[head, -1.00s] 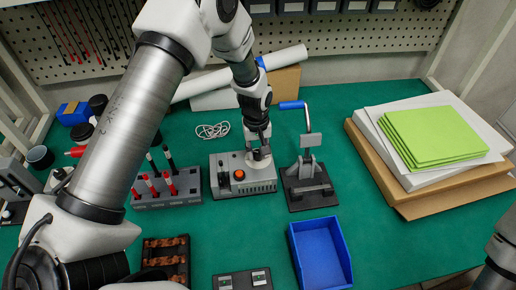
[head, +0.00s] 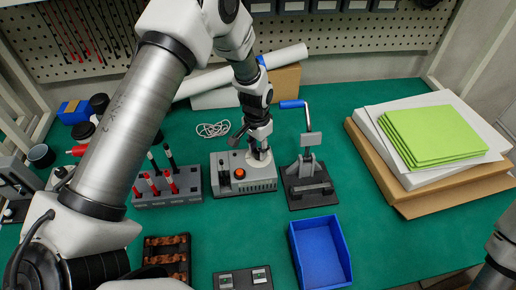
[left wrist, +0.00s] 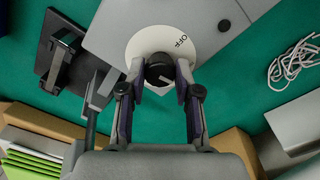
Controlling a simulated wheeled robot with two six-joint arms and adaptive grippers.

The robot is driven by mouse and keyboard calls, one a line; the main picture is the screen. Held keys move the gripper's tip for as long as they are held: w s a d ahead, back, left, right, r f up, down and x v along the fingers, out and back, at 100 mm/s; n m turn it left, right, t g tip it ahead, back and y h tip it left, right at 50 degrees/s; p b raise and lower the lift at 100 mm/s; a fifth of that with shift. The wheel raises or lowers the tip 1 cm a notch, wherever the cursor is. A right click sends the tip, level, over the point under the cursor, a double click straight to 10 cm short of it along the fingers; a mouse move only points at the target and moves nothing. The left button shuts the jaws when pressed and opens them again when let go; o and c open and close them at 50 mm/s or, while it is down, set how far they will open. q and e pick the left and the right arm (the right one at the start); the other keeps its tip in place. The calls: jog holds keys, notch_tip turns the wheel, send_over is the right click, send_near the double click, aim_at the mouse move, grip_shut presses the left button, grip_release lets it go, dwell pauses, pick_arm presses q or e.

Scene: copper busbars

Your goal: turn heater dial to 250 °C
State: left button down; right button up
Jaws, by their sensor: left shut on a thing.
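The heater (head: 262,184) is a grey box in the middle of the green table, with an orange button (head: 239,174) on top. In the left wrist view its grey top (left wrist: 120,25) carries a round white scale plate (left wrist: 144,42) with "OFF" printed on it. A black dial (left wrist: 160,70) with a white mark stands on that plate. My left gripper (head: 258,155) points down over the plate. In the left wrist view, the left gripper (left wrist: 160,80) is shut on the dial from both sides. The other scale marks are hidden or unreadable. My right gripper is out of view.
A black press with a blue handle (head: 292,104) stands close right of the heater. A rack with red and black tools (head: 155,201) is close on its left. A blue tray (head: 343,279) lies in front. A white cable (head: 213,130) lies behind.

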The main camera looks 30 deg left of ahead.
aim_at(258, 150)
pick_arm(q)
jog(key=m, duration=0.4)
jog(key=shift+s+f+m, duration=0.1)
jog(key=shift+f+m, duration=0.05)
jog(key=shift+m, duration=1.75)
jog(key=c, duration=0.8)
grip_release()
jog(key=shift+r, duration=0.3)
notch_tip(258, 150, up, 11)
jog(key=shift+w+r, duration=0.2)
jog(key=shift+w, duration=0.15)
